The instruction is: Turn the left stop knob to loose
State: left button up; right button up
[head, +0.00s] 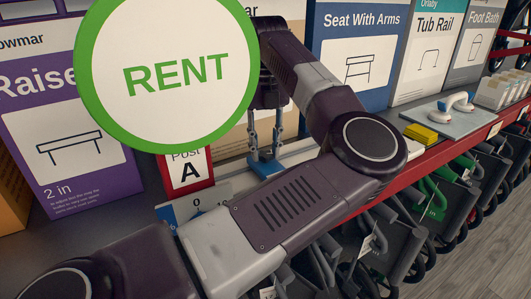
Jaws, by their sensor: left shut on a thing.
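My left gripper (265,148) points down over the shelf, behind my own arm. Its fingers are closed in on a small part at a blue block (265,167), which looks like the left stop with its knob. The knob itself is too small and too covered by the fingers to read its setting. The block sits at a pale rail (299,156) that runs off to the right behind my arm. A red sign reading "Post A" (187,172) stands left of the block. My right gripper is not in view.
A round green-rimmed "RENT" sign (172,75) hangs large in front at upper left. Boxes, such as the purple one (75,120) and "Seat With Arms" (352,55), line the back. Yellow blocks (421,134) lie to the right.

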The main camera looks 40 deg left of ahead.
aim_at(265, 153)
pick_arm(q)
jog(key=n+b, duration=0.1)
jog(key=n, duration=0.2)
jog(key=shift+n, duration=0.4)
jog(key=n, duration=0.3)
jog(key=shift+n, duration=0.3)
jog(key=n, duration=0.4)
jog(key=shift+n, duration=2.2)
jog(key=o, duration=1.1)
jog(key=shift+o, duration=0.2)
notch_tip(265, 153, up, 12)
